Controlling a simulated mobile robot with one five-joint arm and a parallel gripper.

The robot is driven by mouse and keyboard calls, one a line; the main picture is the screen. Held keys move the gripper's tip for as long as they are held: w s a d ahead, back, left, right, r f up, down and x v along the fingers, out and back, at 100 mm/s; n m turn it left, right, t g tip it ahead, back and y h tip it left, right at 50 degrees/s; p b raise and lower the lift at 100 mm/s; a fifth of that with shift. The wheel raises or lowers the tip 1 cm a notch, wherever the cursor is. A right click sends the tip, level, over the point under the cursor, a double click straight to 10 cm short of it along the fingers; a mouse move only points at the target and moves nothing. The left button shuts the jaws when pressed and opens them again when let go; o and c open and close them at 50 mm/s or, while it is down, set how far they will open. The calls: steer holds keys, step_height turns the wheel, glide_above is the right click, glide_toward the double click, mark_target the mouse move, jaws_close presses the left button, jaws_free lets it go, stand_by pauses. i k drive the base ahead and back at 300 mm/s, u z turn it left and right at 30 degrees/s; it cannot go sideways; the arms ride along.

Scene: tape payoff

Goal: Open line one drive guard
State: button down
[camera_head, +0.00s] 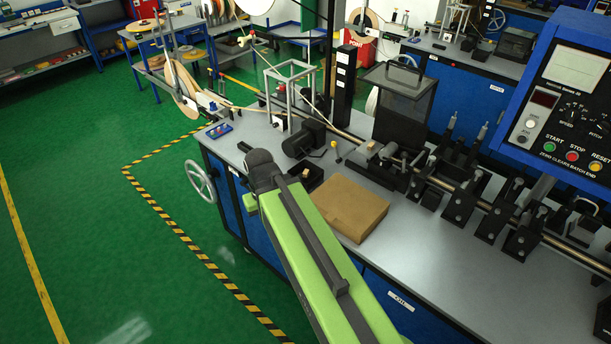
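A smoky see-through guard (406,84) with a dark frame and a small handle on top stands over the machine on the near grey bench (440,262). I take it for the drive guard, but no readable label confirms this. I cannot tell whether it is fully shut. A dark block (398,132) sits at its lower front. My green arm reaches up from the bottom edge to a dark joint left of a cardboard box, well short of the guard. My gripper is not visible, perhaps hidden behind the arm.
The cardboard box (347,207) lies on the bench between my arm and the guard. A blue control panel (570,100) stands at right. Green floor at left is clear, with striped tape (190,238).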

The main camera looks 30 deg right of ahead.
mark_target(407, 94)
steer(key=u, duration=0.7)
steer(key=i, duration=0.7)
steer(key=u, duration=1.75)
steer(key=i, duration=0.6)
steer(key=k, duration=0.55)
steer(key=z, duration=0.1)
